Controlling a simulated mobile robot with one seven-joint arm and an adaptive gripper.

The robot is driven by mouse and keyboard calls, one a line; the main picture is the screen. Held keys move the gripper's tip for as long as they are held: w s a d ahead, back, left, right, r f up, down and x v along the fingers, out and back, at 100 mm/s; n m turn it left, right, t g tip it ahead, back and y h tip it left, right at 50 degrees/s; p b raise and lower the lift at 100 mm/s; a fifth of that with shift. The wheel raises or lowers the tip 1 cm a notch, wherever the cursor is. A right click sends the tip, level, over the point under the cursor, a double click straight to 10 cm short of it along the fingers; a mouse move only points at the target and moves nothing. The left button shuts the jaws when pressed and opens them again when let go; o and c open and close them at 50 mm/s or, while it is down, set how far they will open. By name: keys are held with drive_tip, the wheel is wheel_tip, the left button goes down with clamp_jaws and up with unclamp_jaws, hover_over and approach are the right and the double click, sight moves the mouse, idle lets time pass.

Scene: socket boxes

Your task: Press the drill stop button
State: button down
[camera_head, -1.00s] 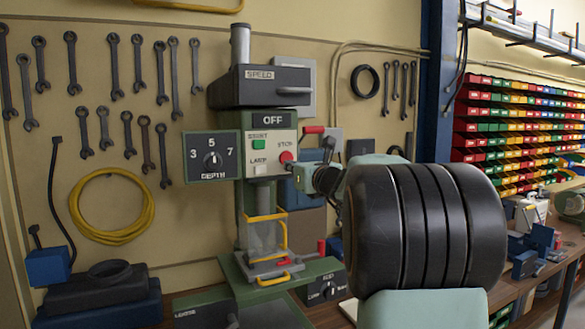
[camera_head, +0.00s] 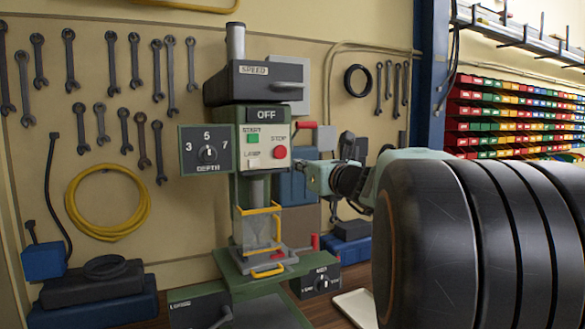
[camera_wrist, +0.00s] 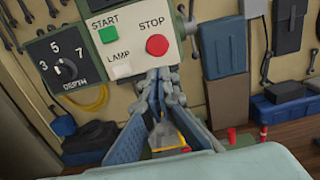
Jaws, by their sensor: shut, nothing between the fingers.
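The red stop button (camera_head: 279,152) is on the pale control panel of the green drill press, below a sign reading OFF (camera_head: 271,114). The green start button (camera_head: 253,139) is to its left. In the wrist view the stop button (camera_wrist: 157,45) is unobstructed, just above my fingertips, with the start button (camera_wrist: 107,34) to its left. My gripper (camera_wrist: 158,75) is shut and empty, pointing at the panel's lower edge. In the head view my gripper (camera_head: 303,175) is to the right of and below the stop button, with a visible gap.
The depth dial box (camera_head: 208,150) sticks out left of the panel. A red-handled lever (camera_head: 305,125) is close to the panel's right side. A yellow-framed guard (camera_head: 259,228) is below the panel. Wrenches and a yellow hose (camera_head: 72,205) hang on the wall.

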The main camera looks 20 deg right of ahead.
drive_tip(key=shift+s+d, duration=0.1)
drive_tip(key=shift+s, duration=1.8)
